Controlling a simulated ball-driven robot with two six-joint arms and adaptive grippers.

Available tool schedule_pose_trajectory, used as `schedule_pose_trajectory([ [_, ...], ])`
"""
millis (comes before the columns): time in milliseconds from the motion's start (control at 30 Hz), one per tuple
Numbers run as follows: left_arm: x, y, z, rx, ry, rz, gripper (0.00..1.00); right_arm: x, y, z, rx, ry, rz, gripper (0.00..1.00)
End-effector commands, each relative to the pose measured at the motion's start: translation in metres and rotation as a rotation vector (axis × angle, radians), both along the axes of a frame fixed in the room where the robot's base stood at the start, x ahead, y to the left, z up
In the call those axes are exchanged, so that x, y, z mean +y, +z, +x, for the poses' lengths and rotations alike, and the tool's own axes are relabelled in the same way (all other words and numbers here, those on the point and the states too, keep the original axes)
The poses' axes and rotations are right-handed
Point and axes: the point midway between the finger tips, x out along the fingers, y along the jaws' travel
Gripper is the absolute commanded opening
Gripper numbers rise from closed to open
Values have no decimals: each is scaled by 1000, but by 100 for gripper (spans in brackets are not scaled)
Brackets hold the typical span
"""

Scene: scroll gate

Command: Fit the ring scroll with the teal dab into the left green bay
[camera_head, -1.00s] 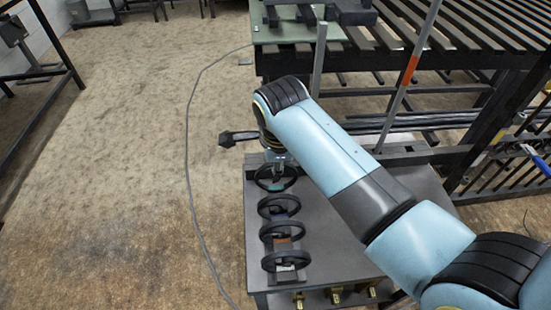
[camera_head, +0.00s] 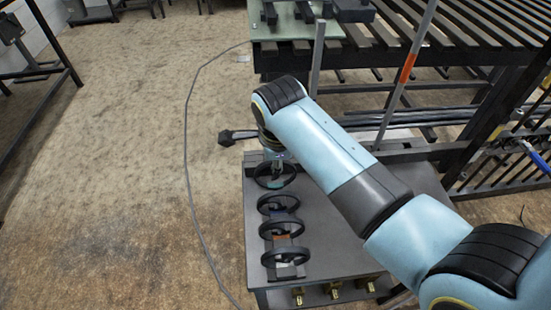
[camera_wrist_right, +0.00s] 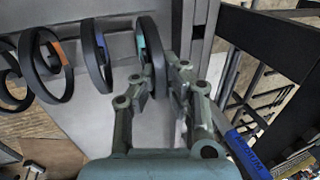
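The ring scroll with the teal dab (camera_head: 275,175) is the farthest of the row of dark rings on the grey table. Its teal dab shows in the right wrist view, where the ring (camera_wrist_right: 149,50) stands near the picture's middle. My right gripper (camera_head: 274,163) is over this ring. In the right wrist view its fingers (camera_wrist_right: 160,78) stand apart, one on each side of the ring's rim, and I see no clear grip. A pale green surface (camera_head: 292,27) with dark blocks lies at the top; I cannot make out separate bays. My left gripper is not in view.
Rings with a blue dab (camera_head: 278,204) and an orange dab (camera_head: 281,228), and another ring (camera_head: 285,257), stand nearer on the grey table (camera_head: 330,255). Upright posts (camera_head: 318,60) and a slatted dark bench (camera_head: 460,30) stand beyond. Open floor lies left.

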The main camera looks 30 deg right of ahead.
Motion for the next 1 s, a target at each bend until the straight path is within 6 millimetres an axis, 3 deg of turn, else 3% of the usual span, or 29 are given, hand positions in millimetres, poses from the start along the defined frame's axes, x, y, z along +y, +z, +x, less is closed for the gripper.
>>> schedule_pose_trajectory([
  [1000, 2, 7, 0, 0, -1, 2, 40, 0, 0, 0, -1, 0, 0, 0],
])
